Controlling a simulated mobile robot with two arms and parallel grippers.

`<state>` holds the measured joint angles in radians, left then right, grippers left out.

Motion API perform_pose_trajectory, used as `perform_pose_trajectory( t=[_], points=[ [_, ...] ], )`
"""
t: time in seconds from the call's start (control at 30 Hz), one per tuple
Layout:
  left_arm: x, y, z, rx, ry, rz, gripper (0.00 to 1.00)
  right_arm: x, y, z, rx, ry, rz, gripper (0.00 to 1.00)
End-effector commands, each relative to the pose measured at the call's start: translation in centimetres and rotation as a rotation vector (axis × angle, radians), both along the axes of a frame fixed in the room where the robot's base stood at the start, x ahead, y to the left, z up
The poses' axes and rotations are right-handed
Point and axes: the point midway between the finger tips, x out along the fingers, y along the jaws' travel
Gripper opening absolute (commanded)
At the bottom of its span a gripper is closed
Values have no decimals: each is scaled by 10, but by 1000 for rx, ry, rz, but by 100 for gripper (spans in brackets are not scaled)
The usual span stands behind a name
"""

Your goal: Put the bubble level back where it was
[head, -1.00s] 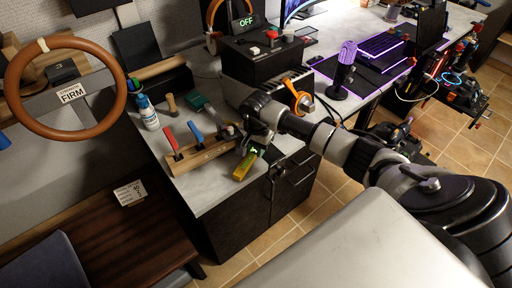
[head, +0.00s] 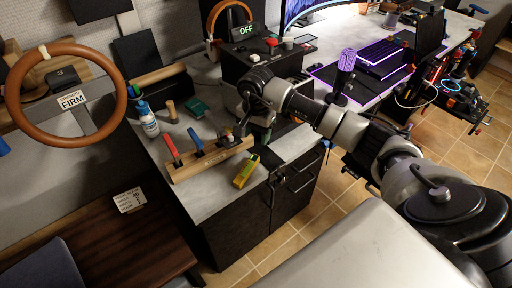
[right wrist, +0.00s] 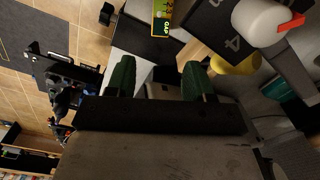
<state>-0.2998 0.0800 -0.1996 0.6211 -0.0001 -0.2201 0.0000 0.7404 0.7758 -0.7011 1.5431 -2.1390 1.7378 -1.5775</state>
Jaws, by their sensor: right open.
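The yellow-green bubble level (head: 245,171) lies on the grey countertop near its front edge, beside the right end of a wooden rack (head: 212,159). The level also shows in part at the top of the right wrist view (right wrist: 162,17). My right gripper (head: 262,132) is above the counter, behind the level and apart from it. In the right wrist view its two green fingers (right wrist: 158,78) are spread with nothing held between them. My left gripper is not in view.
The rack holds red-, blue- and dark-handled tools. A white-blue bottle (head: 148,120) and a green object (head: 195,108) stand behind it. A black control box (head: 258,62) and a microphone (head: 345,72) are farther back. A steering wheel (head: 118,101) is at left.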

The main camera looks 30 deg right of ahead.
Motion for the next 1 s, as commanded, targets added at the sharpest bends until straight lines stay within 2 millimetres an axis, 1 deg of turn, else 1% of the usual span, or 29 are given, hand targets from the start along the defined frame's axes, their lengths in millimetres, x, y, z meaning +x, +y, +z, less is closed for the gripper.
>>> perform_pose_trajectory(
  t=[0.03, 0.1, 0.2, 0.3, 0.87, 1.0],
  points=[
    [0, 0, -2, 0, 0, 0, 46, 0, -1, 9, -3, -4, 0, 53],
    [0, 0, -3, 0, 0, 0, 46, 0, 0, 18, -3, -1, 0, 53],
    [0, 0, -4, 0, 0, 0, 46, 0, 0, 28, -1, 0, 0, 53],
    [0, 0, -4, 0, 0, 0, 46, 0, 0, 33, -2, 1, 0, 53],
    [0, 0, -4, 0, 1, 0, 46, 0, 0, 33, 0, 1, 0, 53],
    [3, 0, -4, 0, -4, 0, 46, 0, 0, 33, -1, 2, 0, 53]
  ],
)
